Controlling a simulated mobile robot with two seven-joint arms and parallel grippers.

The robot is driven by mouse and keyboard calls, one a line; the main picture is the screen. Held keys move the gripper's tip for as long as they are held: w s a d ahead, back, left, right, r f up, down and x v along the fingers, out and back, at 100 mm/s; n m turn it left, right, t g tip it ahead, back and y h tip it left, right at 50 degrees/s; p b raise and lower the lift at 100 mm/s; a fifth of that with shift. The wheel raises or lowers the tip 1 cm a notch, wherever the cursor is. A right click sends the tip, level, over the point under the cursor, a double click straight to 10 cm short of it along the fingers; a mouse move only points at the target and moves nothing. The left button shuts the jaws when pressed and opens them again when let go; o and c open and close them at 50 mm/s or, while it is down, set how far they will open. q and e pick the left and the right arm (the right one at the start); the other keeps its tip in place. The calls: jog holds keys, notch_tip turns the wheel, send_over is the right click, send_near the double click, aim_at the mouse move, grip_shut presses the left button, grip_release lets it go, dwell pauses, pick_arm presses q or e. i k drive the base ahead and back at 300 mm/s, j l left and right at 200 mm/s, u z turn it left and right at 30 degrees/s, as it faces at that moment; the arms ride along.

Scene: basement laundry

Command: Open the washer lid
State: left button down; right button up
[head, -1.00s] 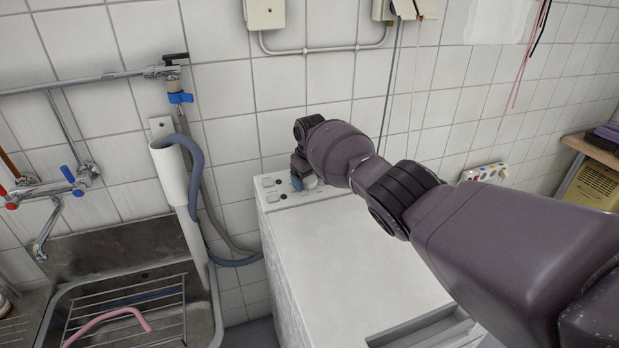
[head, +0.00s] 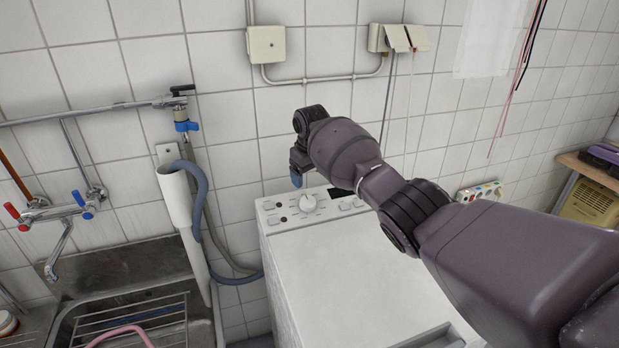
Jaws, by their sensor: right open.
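The washer (head: 283,290) is a white top-loader standing against the tiled wall. Its lid (head: 360,265) lies flat and shut, with a grey recess (head: 430,340) at its front edge, cut by the bottom of the picture. The control panel (head: 275,225) with a round dial (head: 308,202) and several buttons runs along the back. My right arm reaches in from the right over the lid. My left gripper is out of view.
A metal sink (head: 190,315) with a rack (head: 130,322) stands to the left. A white drain pipe (head: 178,205) and grey-blue hose (head: 201,190) run between sink and washer. A wooden shelf (head: 590,170) with a yellow box is at right.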

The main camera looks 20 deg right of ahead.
aim_at(342, 284)
jog(key=k, duration=1)
